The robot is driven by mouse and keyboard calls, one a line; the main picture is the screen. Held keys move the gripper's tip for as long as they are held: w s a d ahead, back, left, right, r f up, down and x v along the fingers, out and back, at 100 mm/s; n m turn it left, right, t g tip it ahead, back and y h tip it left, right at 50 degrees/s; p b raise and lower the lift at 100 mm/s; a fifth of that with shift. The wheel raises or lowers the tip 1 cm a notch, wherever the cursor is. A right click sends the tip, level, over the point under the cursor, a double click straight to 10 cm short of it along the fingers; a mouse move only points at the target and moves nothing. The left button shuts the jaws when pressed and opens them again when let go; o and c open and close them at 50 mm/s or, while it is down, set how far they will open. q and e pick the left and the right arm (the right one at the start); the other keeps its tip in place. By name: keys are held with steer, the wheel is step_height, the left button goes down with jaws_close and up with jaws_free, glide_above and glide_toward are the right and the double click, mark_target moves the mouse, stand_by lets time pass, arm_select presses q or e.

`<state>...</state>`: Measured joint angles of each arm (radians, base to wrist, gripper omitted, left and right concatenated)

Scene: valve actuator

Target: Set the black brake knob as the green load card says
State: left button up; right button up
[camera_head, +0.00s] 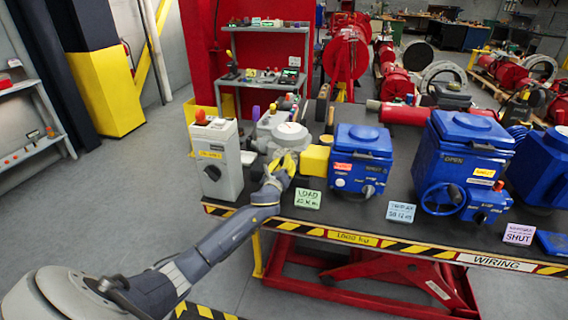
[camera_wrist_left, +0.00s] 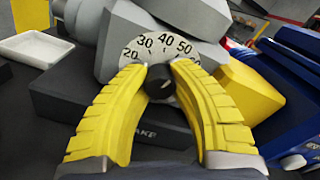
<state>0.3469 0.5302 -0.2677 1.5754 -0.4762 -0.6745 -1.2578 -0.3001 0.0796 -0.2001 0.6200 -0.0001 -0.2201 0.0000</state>
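In the head view my left gripper (camera_head: 286,163) reaches the grey brake unit on the bench. In the left wrist view its yellow fingers (camera_wrist_left: 159,70) close on the black brake knob (camera_wrist_left: 160,84) from both sides, tips at its edges. Behind the knob is a white dial (camera_wrist_left: 163,47) marked 20, 30, 40, 50; a further mark is partly hidden by the right finger. I cannot make out where the knob points. The green load card (camera_head: 307,199) stands at the bench's front edge; its small lettering reads LOAD and what looks like 20 N m. My right gripper is out of view.
A grey box with a black switch (camera_head: 211,155) stands left of the brake unit. A yellow block (camera_head: 315,159) and blue actuators (camera_head: 361,150) (camera_head: 460,150) stand to the right. Blue (camera_head: 401,212) and pink (camera_head: 518,234) cards stand along the front edge. A white tray (camera_wrist_left: 35,47) lies at left.

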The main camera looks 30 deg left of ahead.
arm_select(q)
jaws_close()
steer(key=shift+n, duration=0.3)
steer(key=n, duration=0.3)
steer(key=shift+n, duration=0.3)
steer(key=n, duration=0.4)
steer(key=shift+n, duration=0.3)
steer(key=n, duration=0.4)
steer(key=shift+n, duration=2.5)
